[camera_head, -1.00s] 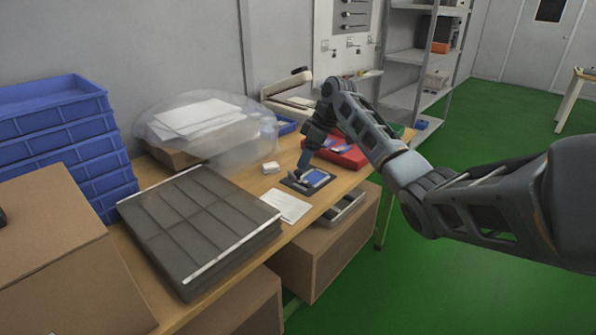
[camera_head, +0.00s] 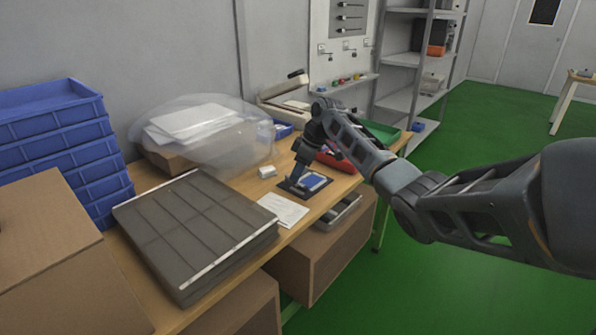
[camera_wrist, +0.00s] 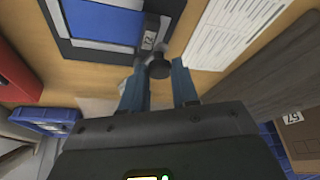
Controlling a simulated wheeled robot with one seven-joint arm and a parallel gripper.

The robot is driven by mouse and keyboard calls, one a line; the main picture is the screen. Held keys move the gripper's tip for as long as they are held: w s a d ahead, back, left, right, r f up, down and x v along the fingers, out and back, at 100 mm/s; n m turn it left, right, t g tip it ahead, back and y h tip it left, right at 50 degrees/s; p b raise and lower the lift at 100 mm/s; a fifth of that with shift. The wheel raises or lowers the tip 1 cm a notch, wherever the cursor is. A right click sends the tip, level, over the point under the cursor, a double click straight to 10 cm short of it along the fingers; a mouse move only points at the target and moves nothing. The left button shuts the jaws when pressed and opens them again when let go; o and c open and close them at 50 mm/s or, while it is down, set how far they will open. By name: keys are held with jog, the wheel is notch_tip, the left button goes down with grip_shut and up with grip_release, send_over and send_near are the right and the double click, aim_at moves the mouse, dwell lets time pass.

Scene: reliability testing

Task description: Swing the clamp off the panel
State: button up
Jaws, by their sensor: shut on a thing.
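The panel (camera_wrist: 105,22) has a blue and white face in a dark frame and lies flat on the wooden table. In the head view the panel (camera_head: 313,181) lies near the table's front edge. The clamp (camera_wrist: 158,67) shows in the wrist view as a dark knob beside a small numbered tag at the panel's edge. My gripper (camera_wrist: 160,82) has its two blue-grey fingers on either side of the knob and is shut on it. In the head view my gripper (camera_head: 293,187) points down at the panel's left side, and the arm hides the fingertips' contact.
White paper sheets (camera_head: 283,210) lie left of the panel, beside a grey gridded case (camera_head: 195,225). A small white block (camera_head: 267,171) stands behind. A red tray (camera_head: 337,160) is close at the back right. Blue crates (camera_head: 60,150) are stacked at left.

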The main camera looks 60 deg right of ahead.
grip_shut()
jog(key=shift+a, duration=0.1)
jog(key=m+p, duration=0.1)
jog(key=p, duration=0.1)
jog(key=w+a+m+h+p, duration=0.1)
jog(key=m+p, duration=0.1)
jog(key=shift+a+r, duration=0.2)
jog(key=shift+r, duration=0.05)
jog(key=m+p, duration=0.1)
jog(key=w+m+h+p, duration=0.1)
jog(key=a+m+p, duration=0.1)
jog(key=shift+w+a+f+m+h, duration=0.1)
jog(key=shift+w+m+h, duration=0.2)
jog(key=shift+m, duration=0.1)
jog(key=m, duration=0.1)
jog(key=w+m+h+p, duration=0.1)
jog(key=w+m, duration=0.1)
jog(key=m, duration=0.1)
jog(key=shift+a+f+g, duration=0.15)
jog(key=shift+a+g, duration=0.15)
jog(key=shift+g, duration=0.1)
jog(key=shift+w+m+g+h, duration=0.25)
jog(key=shift+w+m+h, duration=0.15)
jog(key=shift+m, duration=0.5)
jog(key=shift+w+m+g+h, duration=0.25)
jog(key=shift+w+m+h, duration=0.1)
jog(key=shift+m, duration=0.55)
jog(key=shift+d, duration=0.1)
